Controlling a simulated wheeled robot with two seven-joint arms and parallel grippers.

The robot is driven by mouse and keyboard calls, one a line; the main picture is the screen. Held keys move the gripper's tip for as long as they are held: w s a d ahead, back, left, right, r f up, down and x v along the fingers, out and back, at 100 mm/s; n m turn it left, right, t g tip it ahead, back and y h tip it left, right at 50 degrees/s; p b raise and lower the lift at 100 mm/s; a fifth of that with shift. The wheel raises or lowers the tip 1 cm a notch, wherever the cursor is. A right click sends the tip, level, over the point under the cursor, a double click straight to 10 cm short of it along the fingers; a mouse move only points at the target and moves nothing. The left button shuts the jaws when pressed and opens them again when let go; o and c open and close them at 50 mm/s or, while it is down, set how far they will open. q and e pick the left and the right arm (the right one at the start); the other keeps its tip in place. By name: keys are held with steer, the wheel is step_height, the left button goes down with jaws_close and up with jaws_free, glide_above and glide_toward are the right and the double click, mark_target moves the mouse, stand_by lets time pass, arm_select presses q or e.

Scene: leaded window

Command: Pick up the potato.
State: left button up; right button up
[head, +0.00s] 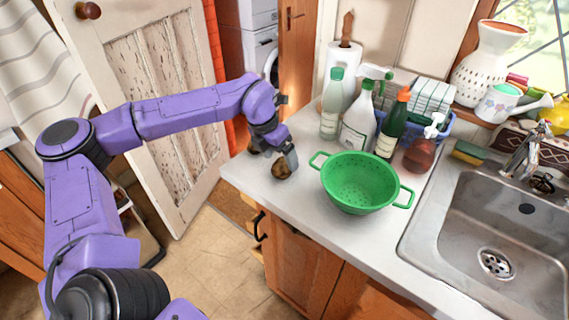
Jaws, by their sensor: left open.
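The brown potato (281,169) lies on the white countertop near its left end, to the left of the green colander. My left gripper (275,158) reaches down to the counter from the left, right at the potato. Its jaws are open. One grey finger stands close behind the potato's right side. The other finger is partly hidden by the wrist, and I cannot tell whether either touches the potato. My right gripper is not in view.
The green colander (360,182) stands just right of the potato. Behind it are several bottles, such as a white spray bottle (357,125), and a paper towel roll (341,66). A steel sink (455,215) is at the right. The counter's front left edge is close.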

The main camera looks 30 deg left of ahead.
arm_select(q)
steer(key=x, duration=0.2)
steer(key=shift+w+d+f, duration=0.15)
steer(key=shift+d+f, duration=0.05)
steer(key=shift+f, duration=0.1)
steer(key=c, duration=1.2)
